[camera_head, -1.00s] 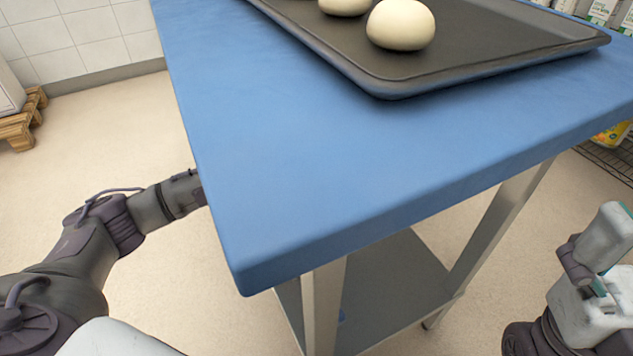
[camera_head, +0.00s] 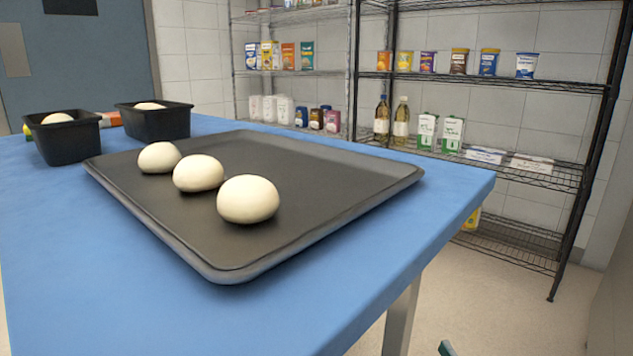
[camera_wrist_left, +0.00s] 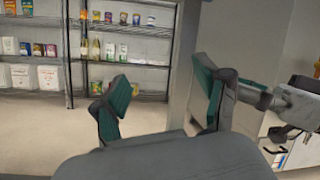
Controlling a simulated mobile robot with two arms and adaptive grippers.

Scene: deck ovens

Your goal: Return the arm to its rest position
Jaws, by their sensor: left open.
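My left gripper (camera_wrist_left: 161,92) is open and empty in the left wrist view, its green-padded fingers spread well apart. Nothing lies between them, and floor and shelving show beyond. At the right edge of that view is part of an arm (camera_wrist_left: 292,103), apparently my right one; whether its jaws are open cannot be made out. In the head view only a small dark green tip (camera_head: 446,348) shows at the bottom edge, and I cannot tell which gripper it belongs to.
A blue-topped table (camera_head: 350,285) carries a dark tray (camera_head: 325,185) with three dough balls (camera_head: 248,199). Two black loaf pans (camera_head: 66,140) (camera_head: 160,122) with dough stand behind it. Wire shelves (camera_head: 500,85) with groceries line the wall. Floor (camera_head: 500,300) is clear right of the table.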

